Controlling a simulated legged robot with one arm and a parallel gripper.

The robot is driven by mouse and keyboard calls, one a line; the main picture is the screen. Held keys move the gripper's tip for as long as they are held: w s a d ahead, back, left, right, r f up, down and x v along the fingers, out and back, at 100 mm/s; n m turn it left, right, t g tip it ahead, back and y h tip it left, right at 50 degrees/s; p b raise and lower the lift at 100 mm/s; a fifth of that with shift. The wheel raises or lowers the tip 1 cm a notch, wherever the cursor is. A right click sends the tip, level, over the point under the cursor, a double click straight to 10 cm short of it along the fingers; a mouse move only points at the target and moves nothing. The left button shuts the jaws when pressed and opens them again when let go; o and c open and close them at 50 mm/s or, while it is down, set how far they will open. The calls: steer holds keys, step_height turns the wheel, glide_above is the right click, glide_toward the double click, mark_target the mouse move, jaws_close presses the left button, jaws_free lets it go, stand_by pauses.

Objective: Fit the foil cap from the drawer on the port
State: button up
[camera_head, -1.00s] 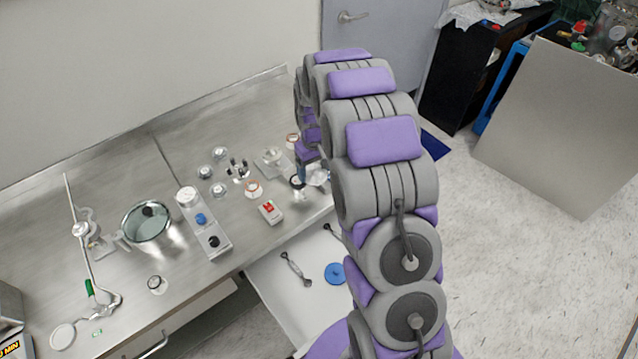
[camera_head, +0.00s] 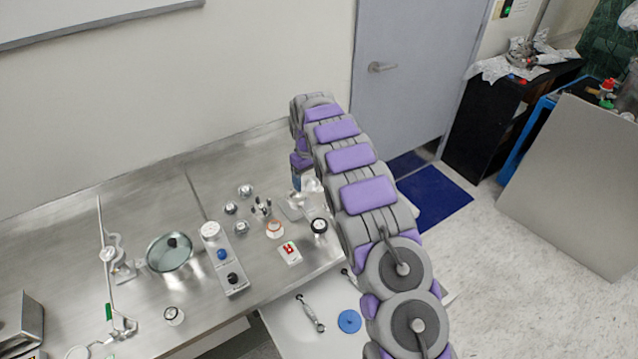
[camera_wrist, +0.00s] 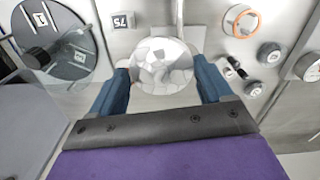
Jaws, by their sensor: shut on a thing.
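My gripper (camera_wrist: 163,82) has its two blue fingers on either side of the crumpled silvery foil cap (camera_wrist: 160,62) and is shut on it. In the head view my gripper (camera_head: 298,181) is over the back part of the bench, and the pale foil (camera_head: 312,185) shows only partly beside it. A grey tube (camera_wrist: 179,12) runs up from behind the cap in the wrist view; I cannot tell whether it is the port or touches the cap. The open drawer (camera_head: 285,322) is below the bench's front edge, partly hidden by my arm.
A wrench (camera_head: 311,313) and a blue disc (camera_head: 349,321) lie in the drawer. A red-switch box (camera_head: 290,252), an orange-rimmed ring (camera_head: 275,228), a black-rimmed gauge (camera_head: 319,226) and a knobbed controller (camera_head: 222,258) stand on the bench. Its left back area is clear.

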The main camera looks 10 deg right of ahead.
steer(key=a, duration=0.1)
steer(key=w, duration=0.1)
steer(key=a+n, duration=0.1)
steer(key=shift+w+a+r+p, duration=0.25)
steer(key=shift+w+a+p, duration=0.05)
steer(key=shift+w+a, duration=0.05)
steer(key=shift+w+a+f+b, duration=0.1)
steer(key=shift+a+f+b, duration=0.2)
steer(key=shift+f, duration=0.45)
steer(key=shift+a+f+b, duration=0.15)
steer(key=shift+f+b, duration=0.25)
steer(key=shift+f, duration=0.35)
steer(key=shift+w+a+f+b, duration=0.1)
steer(key=shift+a+f+b, duration=0.2)
steer(key=shift+f, duration=1.25)
steer(key=shift+s+d+f+p, duration=0.1)
steer(key=shift+f+p, duration=0.35)
steer(key=shift+p, duration=0.15)
stand_by(0.5)
steer(key=o, duration=1)
steer(key=shift+o, duration=0.2)
